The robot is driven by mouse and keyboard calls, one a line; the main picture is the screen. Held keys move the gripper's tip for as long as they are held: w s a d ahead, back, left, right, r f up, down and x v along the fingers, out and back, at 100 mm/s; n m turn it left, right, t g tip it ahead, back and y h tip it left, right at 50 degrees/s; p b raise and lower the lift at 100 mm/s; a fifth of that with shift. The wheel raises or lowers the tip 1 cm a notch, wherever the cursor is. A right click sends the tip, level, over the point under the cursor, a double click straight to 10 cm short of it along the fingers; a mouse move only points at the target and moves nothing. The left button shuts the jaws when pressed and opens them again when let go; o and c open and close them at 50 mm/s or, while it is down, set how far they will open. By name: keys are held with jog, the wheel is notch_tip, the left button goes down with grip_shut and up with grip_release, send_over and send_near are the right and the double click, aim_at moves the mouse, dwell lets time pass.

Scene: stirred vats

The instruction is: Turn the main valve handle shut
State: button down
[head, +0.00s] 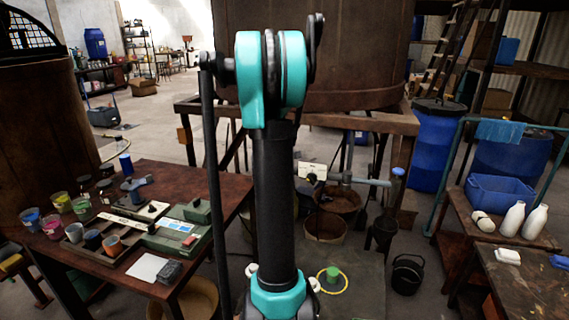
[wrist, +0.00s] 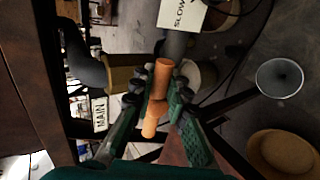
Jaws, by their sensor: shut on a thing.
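The main valve handle (wrist: 157,100) is an orange bar with rounded ends, upright in the wrist view. A brass-coloured valve body (wrist: 122,80) on a grey pipe (wrist: 84,66) sits just left of it. A white sign reading MAIN (wrist: 99,114) is below that pipe. My gripper (wrist: 160,88) has green fingers with dark tips, one on each side of the handle, shut on it. The fingers hide part of the handle and its join to the valve. In the head view my arm hides the gripper and the handle.
A SLOW sign (wrist: 185,12) hangs close by in the wrist view. In the head view, a large rusty vat (head: 350,50) stands on a frame ahead. A black bucket (head: 407,274) is on the floor.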

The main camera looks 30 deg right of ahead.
jog(key=c, duration=1.5)
grip_release()
jog(key=shift+o, duration=0.2)
jog(key=v, duration=1.2)
jog(key=s+a+f+m+g+y, duration=0.1)
jog(key=s+a+f+m+y, duration=0.1)
jog(key=s+a+f, duration=0.4)
jog(key=s+a+f+m+g+y, duration=0.1)
jog(key=s+a+f+m+y, duration=0.2)
jog(key=s+a+f, duration=0.2)
jog(key=s+a+f+m+g+y, duration=0.1)
jog(key=s+a+f+m+y, duration=0.2)
jog(key=a, duration=1.4)
jog(key=s+f, duration=0.3)
jog(key=s, duration=0.4)
jog(key=shift+s+f, duration=0.35)
